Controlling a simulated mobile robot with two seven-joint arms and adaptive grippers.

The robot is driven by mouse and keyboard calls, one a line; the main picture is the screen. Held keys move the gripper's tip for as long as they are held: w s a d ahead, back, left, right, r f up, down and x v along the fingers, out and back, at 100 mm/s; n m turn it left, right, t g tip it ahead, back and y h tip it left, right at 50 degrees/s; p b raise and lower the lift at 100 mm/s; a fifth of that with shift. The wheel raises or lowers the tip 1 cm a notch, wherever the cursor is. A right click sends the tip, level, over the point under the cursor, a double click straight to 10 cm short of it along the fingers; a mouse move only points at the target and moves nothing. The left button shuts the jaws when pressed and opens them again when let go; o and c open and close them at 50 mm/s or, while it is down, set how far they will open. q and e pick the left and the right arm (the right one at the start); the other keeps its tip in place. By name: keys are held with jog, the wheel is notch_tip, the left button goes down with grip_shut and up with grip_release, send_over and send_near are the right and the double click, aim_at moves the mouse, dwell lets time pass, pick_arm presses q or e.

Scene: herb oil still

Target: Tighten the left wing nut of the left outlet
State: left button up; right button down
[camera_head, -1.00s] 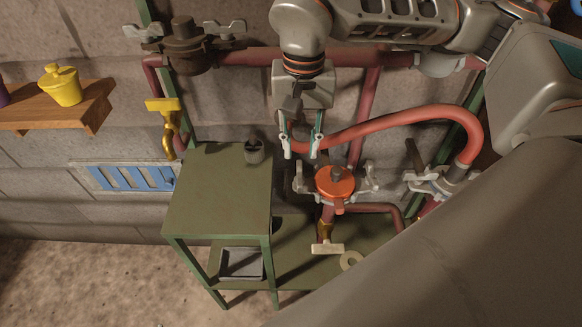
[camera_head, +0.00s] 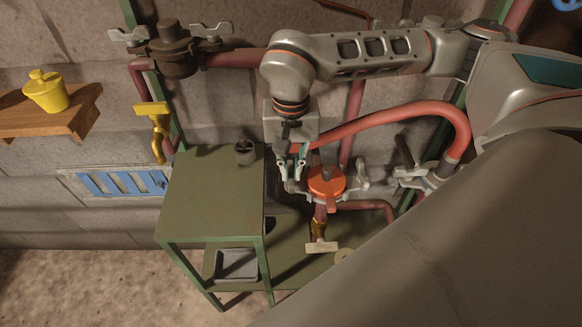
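An outlet with a round orange cap (camera_head: 326,181) stands in the middle, with a grey wing nut (camera_head: 361,174) on its right side. My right gripper (camera_head: 292,174) points down at the left side of this outlet. Its fingertips are at the left wing nut, which they mostly cover. A narrow gap shows between the fingers; I cannot tell whether they press on the nut. A second, dark brown capped outlet (camera_head: 172,38) at the upper left has a grey wing nut on each side. My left gripper is not in view.
A red hose (camera_head: 400,118) arches behind my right gripper to a clamped fitting (camera_head: 430,172). A yellow-handled valve (camera_head: 155,125) and a wooden shelf (camera_head: 60,125) are at the left.

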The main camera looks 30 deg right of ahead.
jog(key=shift+m, duration=0.6)
jog(key=m+b, duration=0.1)
jog(key=m, duration=0.2)
jog(key=shift+w+b, duration=0.1)
jog(key=shift+b, duration=0.25)
jog(key=m+b, duration=0.1)
jog(key=m, duration=0.4)
jog(key=shift+m, duration=0.3)
jog(key=m+b, duration=0.1)
jog(key=m, duration=0.3)
jog(key=shift+w, duration=0.15)
jog(key=shift+r+m+b, duration=0.1)
jog(key=shift+m+b, duration=0.4)
jog(key=shift+m, duration=1.6)
jog(key=c, duration=2.1)
grip_release()
jog(key=shift+c, duration=0.2)
